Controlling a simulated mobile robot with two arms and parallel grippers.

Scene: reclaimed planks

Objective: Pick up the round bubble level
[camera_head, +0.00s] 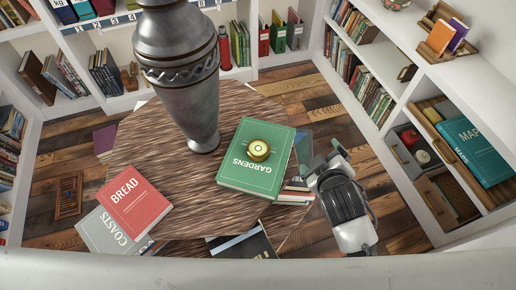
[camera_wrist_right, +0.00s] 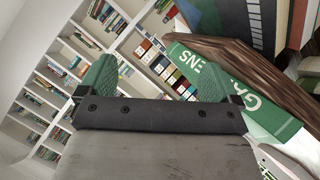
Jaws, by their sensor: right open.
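The round bubble level (camera_head: 258,149) is a small brass disc with a pale centre. It lies on the green GARDENS book (camera_head: 240,178), which tops a stack on the round wooden table (camera_head: 190,210). My right gripper (camera_head: 321,160) is just right of the book in the head view, apart from the level. In the right wrist view its green fingers (camera_wrist_right: 155,74) are spread with nothing between them. The GARDENS book (camera_wrist_right: 272,110) shows at the right of that view, where I cannot make out the level. My left gripper is not in view.
A tall dark metal vase (camera_head: 190,85) stands on the table left of the level. A red BREAD book (camera_head: 133,203) and a grey COASTS book (camera_head: 105,232) lie at the table's left front. White shelves (camera_head: 400,85) line the room.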

